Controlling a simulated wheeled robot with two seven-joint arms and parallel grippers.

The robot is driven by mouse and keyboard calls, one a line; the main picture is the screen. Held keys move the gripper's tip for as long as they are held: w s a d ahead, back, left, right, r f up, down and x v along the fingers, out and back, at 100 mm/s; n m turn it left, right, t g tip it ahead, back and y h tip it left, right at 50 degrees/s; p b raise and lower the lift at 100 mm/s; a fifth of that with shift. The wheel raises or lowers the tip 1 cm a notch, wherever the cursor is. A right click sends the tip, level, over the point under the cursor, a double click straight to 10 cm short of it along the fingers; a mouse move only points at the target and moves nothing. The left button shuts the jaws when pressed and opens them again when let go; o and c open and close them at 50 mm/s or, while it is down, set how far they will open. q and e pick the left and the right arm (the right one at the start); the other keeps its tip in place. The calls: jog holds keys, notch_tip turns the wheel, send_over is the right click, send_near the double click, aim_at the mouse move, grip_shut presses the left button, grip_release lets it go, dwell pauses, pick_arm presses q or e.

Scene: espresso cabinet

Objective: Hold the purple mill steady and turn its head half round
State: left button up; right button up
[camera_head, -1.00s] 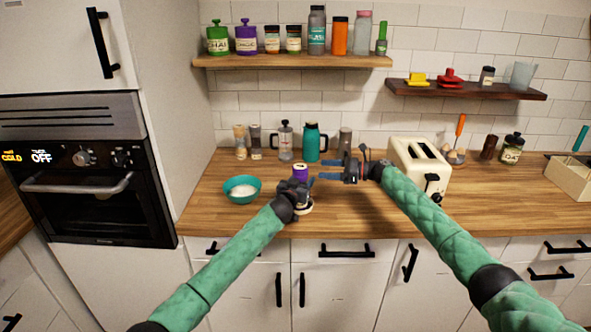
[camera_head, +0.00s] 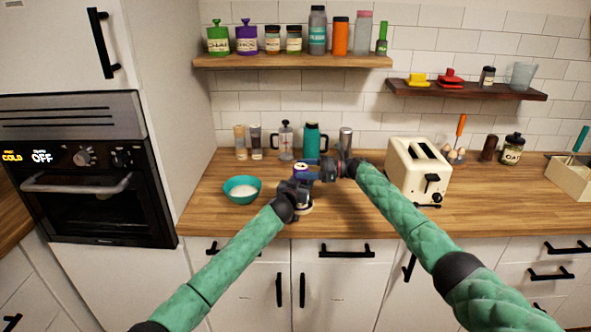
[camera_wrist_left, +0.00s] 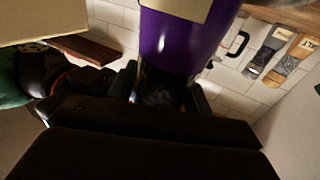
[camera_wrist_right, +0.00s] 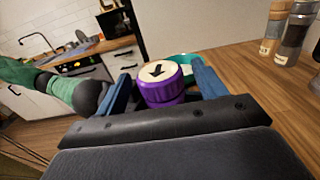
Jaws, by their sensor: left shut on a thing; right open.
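The purple mill (camera_head: 301,168) stands upright near the counter's front edge, partly hidden by my grippers. Its purple head (camera_wrist_right: 164,92) has a pale top with a black arrow. In the left wrist view, its purple body (camera_wrist_left: 183,40) rises from between the dark fingers. My left gripper (camera_head: 296,190) is shut around the mill's lower part. My right gripper (camera_head: 312,172) is open at head height. In the right wrist view its blue fingers (camera_wrist_right: 163,88) stand on either side of the head, with gaps visible.
A teal bowl (camera_head: 242,196) of white contents stands to the left of the mill. A cream toaster (camera_head: 418,172) is on the right. The counter between toaster and mill is clear.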

aim_at(296, 166)
jog(key=shift+a, duration=1.7)
jog(key=c, duration=1)
